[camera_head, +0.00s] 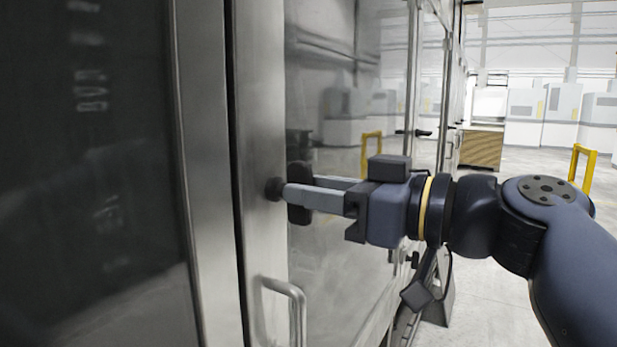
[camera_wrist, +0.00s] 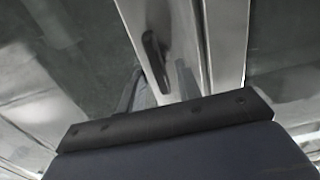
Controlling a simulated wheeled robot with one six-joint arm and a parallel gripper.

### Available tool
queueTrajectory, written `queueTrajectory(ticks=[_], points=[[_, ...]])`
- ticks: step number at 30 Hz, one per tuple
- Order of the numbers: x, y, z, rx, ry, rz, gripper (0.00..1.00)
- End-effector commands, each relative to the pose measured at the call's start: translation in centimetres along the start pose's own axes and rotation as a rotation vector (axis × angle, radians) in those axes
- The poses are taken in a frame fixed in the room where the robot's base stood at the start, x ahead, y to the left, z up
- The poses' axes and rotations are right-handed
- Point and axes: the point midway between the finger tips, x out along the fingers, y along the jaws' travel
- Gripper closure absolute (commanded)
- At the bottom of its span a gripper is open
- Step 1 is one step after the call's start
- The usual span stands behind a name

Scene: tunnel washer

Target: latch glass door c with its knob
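The knob (camera_head: 300,205) is a dark, upright elongated grip on a short round stem at the steel edge frame of a glass door (camera_head: 335,115). I take this to be glass door c; no label on it is readable. In the wrist view the knob (camera_wrist: 155,58) lies just ahead, with its near end between the fingertips. My gripper (camera_head: 300,190) is open, with its fingers on either side of the knob. The wrist view shows both fingers (camera_wrist: 160,82) apart, with no clear contact. The door looks in line with the neighbouring steel frame.
A bent steel handle (camera_head: 297,297) sticks out below the knob. A dark glass panel (camera_head: 85,170) fills the left side. More dark knobs (camera_head: 413,132) line the machine further along. Yellow guard posts (camera_head: 583,168) and open floor lie to the right.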

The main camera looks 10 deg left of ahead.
Motion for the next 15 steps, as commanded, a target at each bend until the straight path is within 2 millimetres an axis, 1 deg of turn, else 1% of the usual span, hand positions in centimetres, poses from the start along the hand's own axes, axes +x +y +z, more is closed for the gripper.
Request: queueTrajectory(ticks=[1, 6, 9, 15], points=[[0.6, 0.0, -0.2, 0.003, -0.001, -0.005, 0.67], [1.9, 0.0, -0.1, 0.002, 0.000, -0.003, 0.67], [2.2, 0.0, -0.1, 0.001, 0.000, -0.001, 0.67], [2.4, 0.0, 0.0, 0.000, 0.000, 0.000, 0.67]])
